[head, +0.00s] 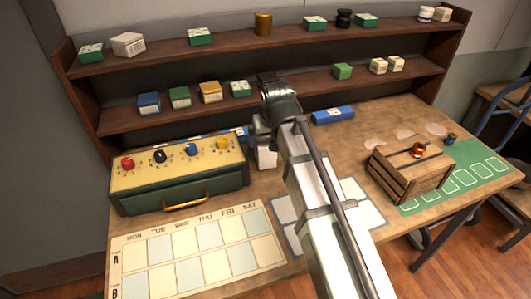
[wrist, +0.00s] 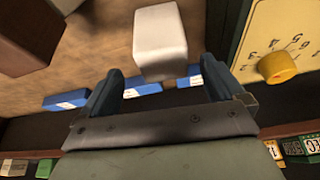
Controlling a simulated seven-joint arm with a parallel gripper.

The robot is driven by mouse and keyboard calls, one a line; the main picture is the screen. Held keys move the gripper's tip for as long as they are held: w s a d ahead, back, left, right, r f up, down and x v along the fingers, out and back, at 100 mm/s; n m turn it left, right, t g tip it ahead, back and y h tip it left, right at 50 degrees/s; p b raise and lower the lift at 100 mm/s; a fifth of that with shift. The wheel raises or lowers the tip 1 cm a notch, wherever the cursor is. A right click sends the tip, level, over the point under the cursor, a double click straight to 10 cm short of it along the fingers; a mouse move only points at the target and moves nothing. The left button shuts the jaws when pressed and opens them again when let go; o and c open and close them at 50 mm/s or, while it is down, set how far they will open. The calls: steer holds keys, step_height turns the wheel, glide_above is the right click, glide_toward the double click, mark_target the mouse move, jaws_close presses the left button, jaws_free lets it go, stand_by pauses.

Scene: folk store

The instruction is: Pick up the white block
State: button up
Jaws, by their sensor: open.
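The white block (wrist: 160,42) stands on the wooden table in the wrist view, just beyond the fingertips and roughly centred between them. In the head view a pale block (head: 267,157), likely the same one, shows beside the green control box, partly covered by my arm. My gripper (wrist: 158,84) is open with nothing between its dark blue fingers. In the head view my gripper (head: 262,133) is over the back of the table, its fingers mostly hidden by my wrist.
The control box (head: 178,172) with coloured knobs stands close left of the block; its yellow knob (wrist: 277,67) shows in the wrist view. Blue boxes (head: 333,115) lie along the table's back under the shelves (head: 190,109). A wooden crate (head: 410,171) stands at right.

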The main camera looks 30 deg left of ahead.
steer(key=shift+a+x, duration=0.2)
steer(key=shift+x, duration=3.15)
steer(key=shift+r, duration=0.1)
steer(key=c, duration=1)
